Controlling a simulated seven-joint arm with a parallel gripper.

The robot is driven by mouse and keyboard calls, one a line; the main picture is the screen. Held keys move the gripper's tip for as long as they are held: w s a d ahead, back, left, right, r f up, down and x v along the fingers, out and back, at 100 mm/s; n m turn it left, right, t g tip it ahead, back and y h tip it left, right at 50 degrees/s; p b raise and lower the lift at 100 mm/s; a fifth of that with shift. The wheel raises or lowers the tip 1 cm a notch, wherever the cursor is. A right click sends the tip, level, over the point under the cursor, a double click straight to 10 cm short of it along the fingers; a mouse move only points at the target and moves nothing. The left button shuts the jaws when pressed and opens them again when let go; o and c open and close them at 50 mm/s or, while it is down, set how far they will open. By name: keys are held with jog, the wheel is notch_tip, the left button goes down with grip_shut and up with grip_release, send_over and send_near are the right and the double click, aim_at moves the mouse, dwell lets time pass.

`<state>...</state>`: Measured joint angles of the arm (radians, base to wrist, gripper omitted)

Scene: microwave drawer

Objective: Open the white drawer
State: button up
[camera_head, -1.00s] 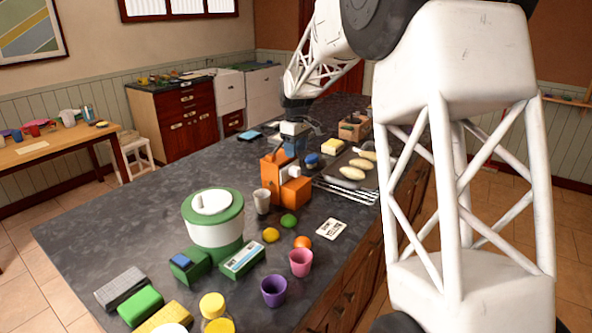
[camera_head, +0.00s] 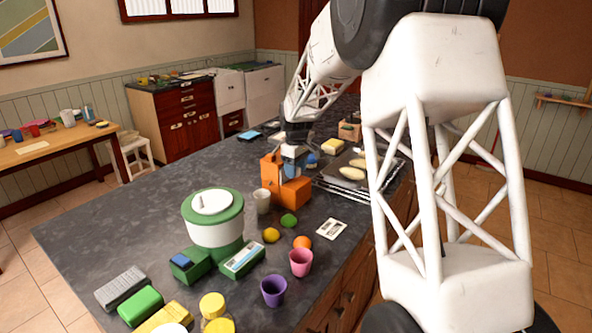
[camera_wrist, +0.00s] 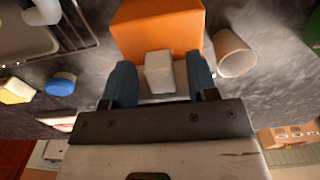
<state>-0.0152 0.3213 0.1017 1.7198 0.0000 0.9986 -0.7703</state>
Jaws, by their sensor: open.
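An orange appliance (camera_head: 292,190) stands on the dark counter, and a small white block (camera_wrist: 159,72) shows against its side in the wrist view. I cannot tell whether this block is the white drawer or its handle. My gripper (camera_wrist: 160,66) is open, with one blue finger on each side of the block and narrow gaps showing. In the head view my gripper (camera_head: 293,160) is low at the appliance's far side and the block is hidden. A white cabinet front (camera_head: 230,92) stands far off by the back wall.
A white cup (camera_head: 262,201) stands close beside the appliance. A tray (camera_head: 330,182) with bread-like pieces lies to its right. A green-and-white canister (camera_head: 214,226), fruit, and the pink (camera_head: 301,262) and purple (camera_head: 273,291) cups are nearer. The counter's left side is clear.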

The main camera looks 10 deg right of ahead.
jog(key=shift+f, duration=0.25)
jog(key=shift+c, duration=0.4)
grip_shut()
jog(key=s+d, duration=0.6)
jog(key=shift+s+d, duration=0.25)
jog(key=shift+d, duration=0.05)
jog(key=shift+o, duration=0.4)
grip_release()
jog(key=shift+r, duration=0.15)
notch_tip(320, 180, up, 8)
jog(key=shift+f, duration=0.2)
